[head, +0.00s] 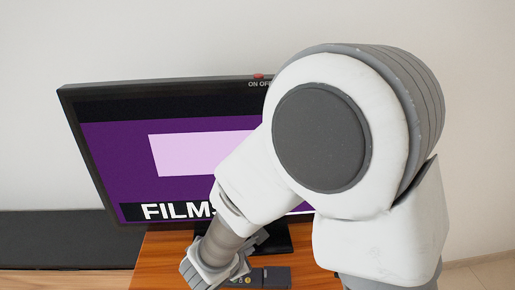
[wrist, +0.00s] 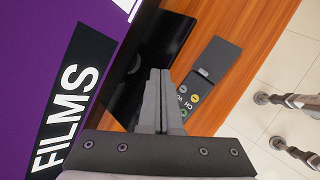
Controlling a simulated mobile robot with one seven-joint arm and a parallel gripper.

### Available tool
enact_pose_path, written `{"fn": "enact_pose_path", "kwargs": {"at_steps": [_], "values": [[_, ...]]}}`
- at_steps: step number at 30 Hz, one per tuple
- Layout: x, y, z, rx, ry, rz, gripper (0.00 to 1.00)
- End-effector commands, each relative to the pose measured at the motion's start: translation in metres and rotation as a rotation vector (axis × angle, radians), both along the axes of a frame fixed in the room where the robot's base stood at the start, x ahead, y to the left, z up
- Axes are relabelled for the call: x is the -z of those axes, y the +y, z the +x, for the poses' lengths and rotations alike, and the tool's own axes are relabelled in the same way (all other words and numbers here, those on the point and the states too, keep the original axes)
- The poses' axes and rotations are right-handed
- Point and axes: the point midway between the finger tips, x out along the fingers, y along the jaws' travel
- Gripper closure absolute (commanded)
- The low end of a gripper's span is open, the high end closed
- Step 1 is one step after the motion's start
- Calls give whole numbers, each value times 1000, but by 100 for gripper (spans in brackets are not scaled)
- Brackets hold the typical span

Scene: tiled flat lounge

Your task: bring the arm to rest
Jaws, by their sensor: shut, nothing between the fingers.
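My gripper (wrist: 160,72) is shut and empty in the wrist view, its two grey fingers pressed together. It points down at a wooden cabinet top, close in front of the television's black foot. In the head view my bent arm covers the right part of the television, and the wrist end hangs low over the cabinet; the fingertips cannot be made out there.
The television (head: 95,140) stands on the wooden cabinet (head: 160,250), its screen reading FILMS. A dark remote (wrist: 217,58) with coloured buttons lies right of the fingers. Metal legs (wrist: 285,101) stand on the tiled floor (wrist: 285,60). A dark low surface (head: 50,238) extends left.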

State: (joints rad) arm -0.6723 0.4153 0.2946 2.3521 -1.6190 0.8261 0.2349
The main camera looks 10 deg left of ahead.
Motion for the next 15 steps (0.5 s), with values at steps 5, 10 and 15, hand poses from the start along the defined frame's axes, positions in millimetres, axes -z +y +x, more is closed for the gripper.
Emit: {"fn": "enact_pose_path", "kwargs": {"at_steps": [5,10,15], "values": [[-40,-54,14,235,-37,67,100],[-85,-126,9,572,-66,191,100],[-118,-185,-15,891,-78,354,100]]}}
